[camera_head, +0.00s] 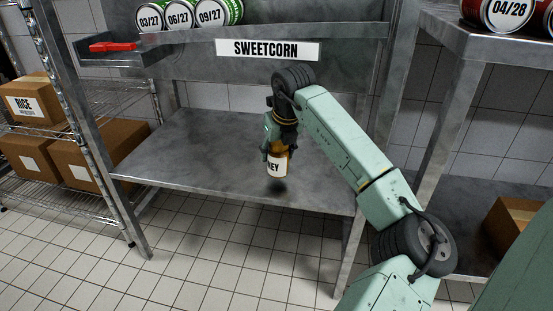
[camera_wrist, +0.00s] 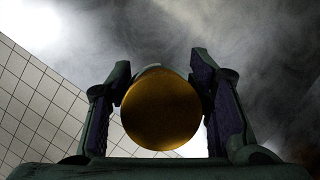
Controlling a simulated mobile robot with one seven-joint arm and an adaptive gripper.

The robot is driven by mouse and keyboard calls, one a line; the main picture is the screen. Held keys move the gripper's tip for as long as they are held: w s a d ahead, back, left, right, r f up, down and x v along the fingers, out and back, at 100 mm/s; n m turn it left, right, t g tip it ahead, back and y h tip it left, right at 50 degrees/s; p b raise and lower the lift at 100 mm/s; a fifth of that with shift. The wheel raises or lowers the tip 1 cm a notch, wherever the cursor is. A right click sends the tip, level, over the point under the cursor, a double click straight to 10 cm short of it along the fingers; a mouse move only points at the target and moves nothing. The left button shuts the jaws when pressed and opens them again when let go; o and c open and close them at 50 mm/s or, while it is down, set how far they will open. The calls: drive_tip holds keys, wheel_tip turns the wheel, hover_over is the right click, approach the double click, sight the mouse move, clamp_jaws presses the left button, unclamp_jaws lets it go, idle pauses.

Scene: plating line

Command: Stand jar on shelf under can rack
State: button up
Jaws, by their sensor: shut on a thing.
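My gripper (camera_head: 278,147) is shut on an amber honey jar (camera_head: 277,166) with a white label, of which the letters "EY" show. The jar hangs upright over the metal shelf (camera_head: 190,145) under the can rack (camera_head: 260,42). A dark shadow lies just below it near the shelf's front edge; I cannot tell whether its base touches the shelf. In the wrist view, the jar's round golden lid (camera_wrist: 162,108) sits between the two fingers (camera_wrist: 162,100). The fingers hide part of the jar in the head view.
A red object (camera_head: 113,46) lies in a small tray at left. Cardboard boxes (camera_head: 90,152) fill the left wire rack. The shelf's left part is clear.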

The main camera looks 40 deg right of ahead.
drive_tip(key=shift+f, duration=1.1)
drive_tip(key=shift+f+b, duration=0.2)
drive_tip(key=shift+b, duration=0.15)
drive_tip(key=o, duration=1.4)
drive_tip(key=p+v, duration=0.2)
drive_tip(key=v, duration=1)
drive_tip(key=shift+r, duration=0.2)
